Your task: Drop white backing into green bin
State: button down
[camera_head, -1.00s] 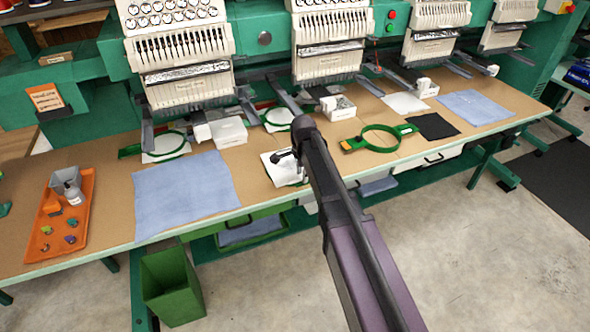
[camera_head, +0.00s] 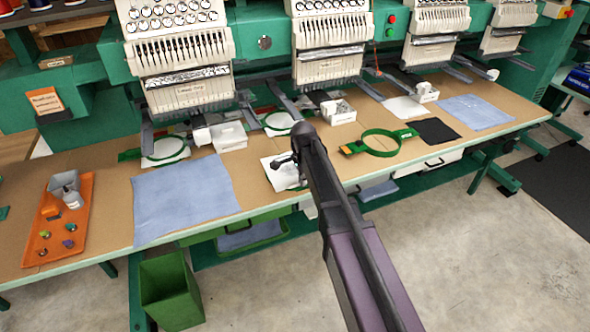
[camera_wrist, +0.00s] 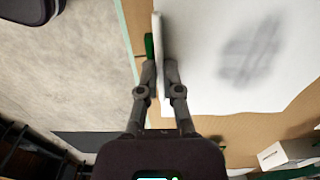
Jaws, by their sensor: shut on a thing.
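A white backing sheet (camera_head: 279,175) shows at the table's front edge in the head view, partly hidden by my arm. In the wrist view my gripper (camera_wrist: 161,82) is shut on a thin white edge of the backing (camera_wrist: 205,60). The white sheet spreads out to the right of the fingers, with a grey shadow on it. My gripper also shows in the head view (camera_head: 284,160), over the table. The green bin (camera_head: 170,290) stands on the floor at the lower left, below the table edge and apart from my gripper. Its top is open.
A blue cloth (camera_head: 187,198) lies on the table left of my gripper, beside an orange tray (camera_head: 43,243) of small items. A green hoop (camera_head: 381,143) and a black cloth (camera_head: 436,131) lie to the right. Embroidery machine heads (camera_head: 330,45) stand behind. Green drawers hang under the table.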

jog(key=shift+r+p, duration=2.5)
jog(key=shift+r, duration=0.1)
jog(key=shift+r+p, duration=0.25)
jog(key=shift+p, duration=0.1)
jog(key=shift+s+f, duration=0.1)
